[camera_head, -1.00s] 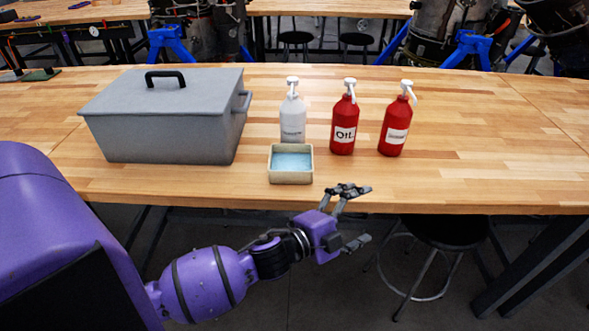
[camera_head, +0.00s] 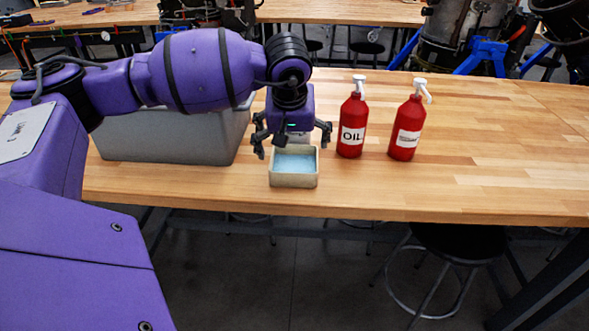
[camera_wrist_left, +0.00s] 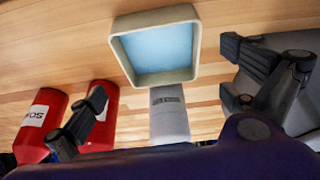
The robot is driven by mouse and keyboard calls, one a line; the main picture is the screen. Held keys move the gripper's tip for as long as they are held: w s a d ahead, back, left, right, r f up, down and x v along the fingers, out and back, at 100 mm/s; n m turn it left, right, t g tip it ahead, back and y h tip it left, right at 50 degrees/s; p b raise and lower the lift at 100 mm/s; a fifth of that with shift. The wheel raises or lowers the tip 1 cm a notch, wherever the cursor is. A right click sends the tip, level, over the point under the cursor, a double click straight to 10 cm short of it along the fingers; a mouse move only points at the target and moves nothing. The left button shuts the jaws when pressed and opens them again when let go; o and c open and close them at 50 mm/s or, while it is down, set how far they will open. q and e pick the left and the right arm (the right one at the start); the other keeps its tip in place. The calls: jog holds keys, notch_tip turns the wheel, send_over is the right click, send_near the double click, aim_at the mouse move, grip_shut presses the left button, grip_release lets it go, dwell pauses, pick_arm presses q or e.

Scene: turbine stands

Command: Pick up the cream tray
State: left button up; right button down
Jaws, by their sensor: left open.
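The cream tray (camera_head: 293,181) stands near the front edge of the wooden table, with a light blue inside. It also shows in the left wrist view (camera_wrist_left: 193,14), upper middle and unobstructed. My left gripper (camera_head: 291,145) points down just behind and above the tray, its fingers spread wide and empty. In the left wrist view, the fingers (camera_wrist_left: 170,95) stand apart on either side, with the tray beyond them. My right gripper is in neither view.
Two red bottles with white pumps, one labelled OIL (camera_head: 352,127) and another (camera_head: 406,130), stand right of the gripper. A grey box (camera_head: 165,142) is at left, partly hidden by my arm. The table's right side is clear.

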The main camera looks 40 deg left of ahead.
aim_at(294, 168)
pick_arm(q)
jog(key=shift+a+f+m, duration=0.15)
jog(key=shift+f+m, duration=0.15)
jog(key=shift+f, duration=0.2)
jog(key=x, duration=0.6)
jog(key=shift+w+p, duration=0.35)
jog(key=shift+p, duration=0.05)
jog(key=shift+a+f, duration=0.1)
jog(key=shift+f, duration=0.2)
jog(key=shift+f, duration=0.25)
jog(key=c, duration=1.4)
